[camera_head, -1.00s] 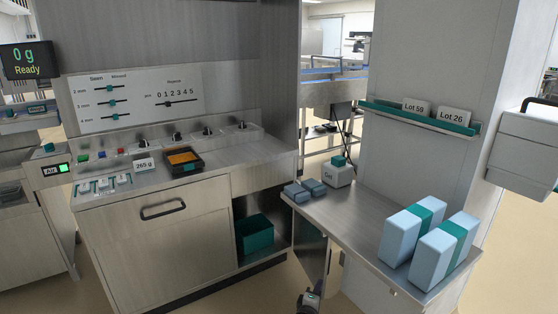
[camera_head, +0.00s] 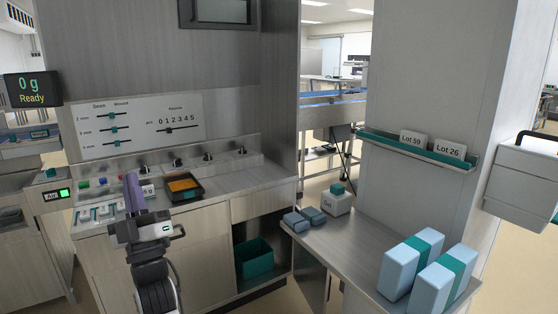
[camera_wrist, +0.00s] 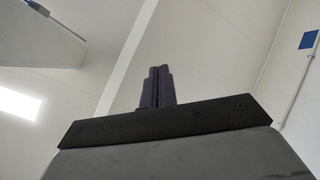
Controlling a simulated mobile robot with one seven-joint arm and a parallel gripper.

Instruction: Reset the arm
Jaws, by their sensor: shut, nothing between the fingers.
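My gripper (camera_head: 131,178) is raised on my arm at the lower left in the head view, in front of the steel counter. Its dark fingers point up. In the wrist view the two fingers of my gripper (camera_wrist: 158,70) stand side by side, closed together with nothing between them. Only ceiling and pale wall show behind them there. In the head view my arm covers part of the counter front and the weight label.
The sealer counter (camera_head: 235,180) holds a black tray with orange contents (camera_head: 185,187). A teal bin (camera_head: 253,258) sits below the counter.

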